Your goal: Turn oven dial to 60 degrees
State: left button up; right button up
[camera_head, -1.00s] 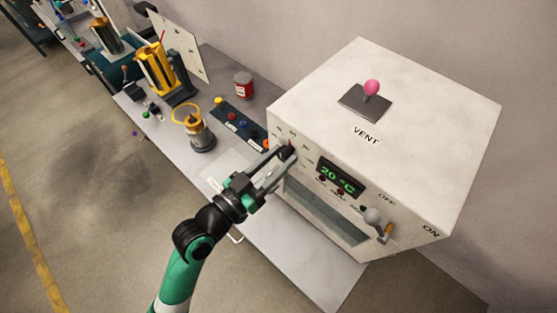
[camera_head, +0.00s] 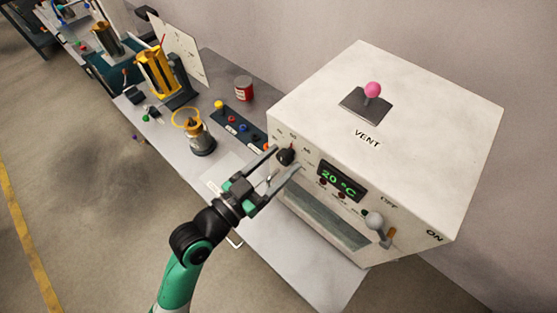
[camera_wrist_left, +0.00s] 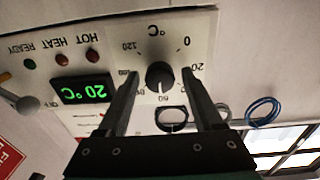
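The oven dial (camera_head: 286,156) is a black round knob at the left end of the white oven's (camera_head: 345,114) front panel. It also shows in the left wrist view (camera_wrist_left: 160,75), upside down, ringed by temperature marks. I cannot tell where its pointer stands. The green display (camera_head: 339,180) reads 20 °C, and shows too in the left wrist view (camera_wrist_left: 83,90). My left gripper (camera_head: 285,159) is open in front of the dial, one finger on each side. In the left wrist view its fingers (camera_wrist_left: 160,72) stand clear of the knob with gaps on both sides. My right gripper is not in view.
A lever with a grey ball (camera_head: 374,219) sticks out at the panel's right, and a pink-knobbed vent lever (camera_head: 372,91) stands on top. On the bench left of the oven are a button strip (camera_head: 238,124), a brass-coloured pump part (camera_head: 200,140) and a red can (camera_head: 243,88).

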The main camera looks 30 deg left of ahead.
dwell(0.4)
pick_arm(q)
jog(key=v, duration=1.1)
jog(key=shift+s+b, duration=0.3)
jog(key=shift+b, duration=0.1)
